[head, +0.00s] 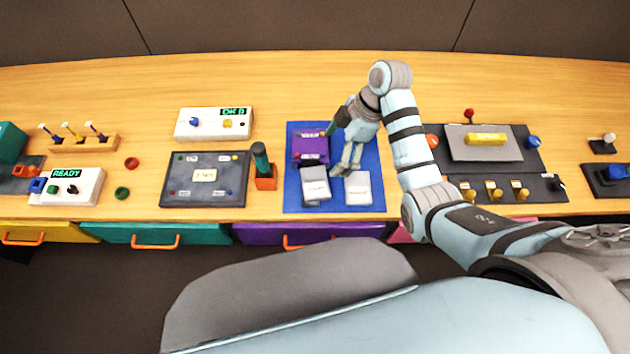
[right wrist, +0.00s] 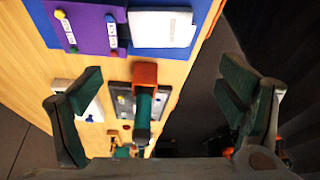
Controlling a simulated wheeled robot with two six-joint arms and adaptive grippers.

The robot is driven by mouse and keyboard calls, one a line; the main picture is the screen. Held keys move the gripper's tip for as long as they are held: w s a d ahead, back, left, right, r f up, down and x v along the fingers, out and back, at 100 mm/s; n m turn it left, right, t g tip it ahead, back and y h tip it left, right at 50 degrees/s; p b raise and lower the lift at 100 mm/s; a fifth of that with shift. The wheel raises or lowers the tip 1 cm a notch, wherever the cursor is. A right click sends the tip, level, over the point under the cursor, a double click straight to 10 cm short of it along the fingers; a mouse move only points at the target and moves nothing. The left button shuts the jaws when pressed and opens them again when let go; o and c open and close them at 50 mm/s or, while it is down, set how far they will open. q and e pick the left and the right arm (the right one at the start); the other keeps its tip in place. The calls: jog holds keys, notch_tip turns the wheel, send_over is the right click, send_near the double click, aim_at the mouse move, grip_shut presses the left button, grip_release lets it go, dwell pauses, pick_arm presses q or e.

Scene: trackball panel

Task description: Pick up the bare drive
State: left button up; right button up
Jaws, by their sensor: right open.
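In the head view two pale box-shaped drives lie on the blue mat: the left drive (head: 315,180), with something dark at its lower edge, and the right drive (head: 358,188), with a white label. I cannot tell for sure which is the bare one. My right gripper (head: 349,167) is over the mat, just above and between the drives, open and empty. In the right wrist view its fingers (right wrist: 162,72) are spread wide, and one pale labelled drive (right wrist: 158,28) shows near the top, apart from them. My left gripper is not in view.
A purple unit (head: 309,146) with labelled strips is on the blue mat (head: 293,196), left of my gripper. An orange holder (head: 266,183) with a dark green handle stands left of the mat. A dark panel (head: 180,197) is farther left. Bare wood lies behind the mat.

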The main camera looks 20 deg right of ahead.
aim_at(311, 183)
jog(key=b+x, duration=0.2)
jog(key=x, duration=1.1)
jog(key=shift+a+f, duration=0.15)
jog(key=shift+f, duration=0.2)
jog(key=shift+f, duration=0.2)
jog(key=shift+c, duration=0.5)
jog(key=c, duration=0.7)
jog(key=shift+o, duration=0.2)
